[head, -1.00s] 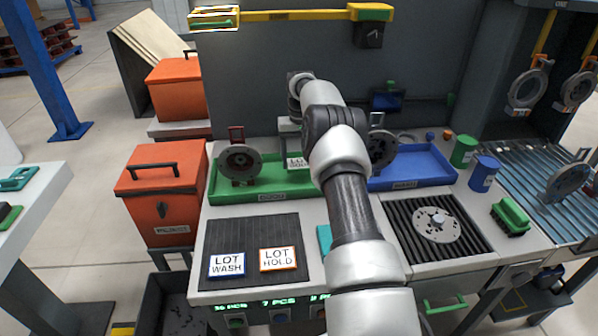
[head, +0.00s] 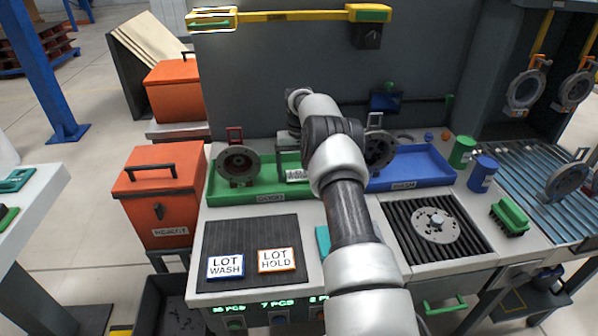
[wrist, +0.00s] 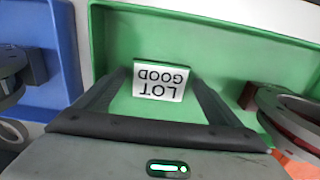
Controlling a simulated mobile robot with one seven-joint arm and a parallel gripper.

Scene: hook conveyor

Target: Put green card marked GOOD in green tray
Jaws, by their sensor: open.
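The card marked LOT GOOD (wrist: 161,82) is in the green tray in the wrist view, upside down in that picture and between my open fingers. It is partly hidden behind my arm in the head view (head: 297,175). The green tray (head: 222,193) has a GOOD label on its front and also shows in the wrist view (wrist: 215,35). My gripper (wrist: 158,100) is open over the tray, its fingers apart on either side of the card. I cannot tell whether the card rests flat or leans.
A grey ring-shaped part (head: 238,163) stands in the green tray beside the card. The blue tray (head: 415,172) is just right, holding another part (head: 379,150). LOT WASH (head: 226,266) and LOT HOLD (head: 277,260) cards lie on the dark mat (head: 240,232). Blue and green cups stand right.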

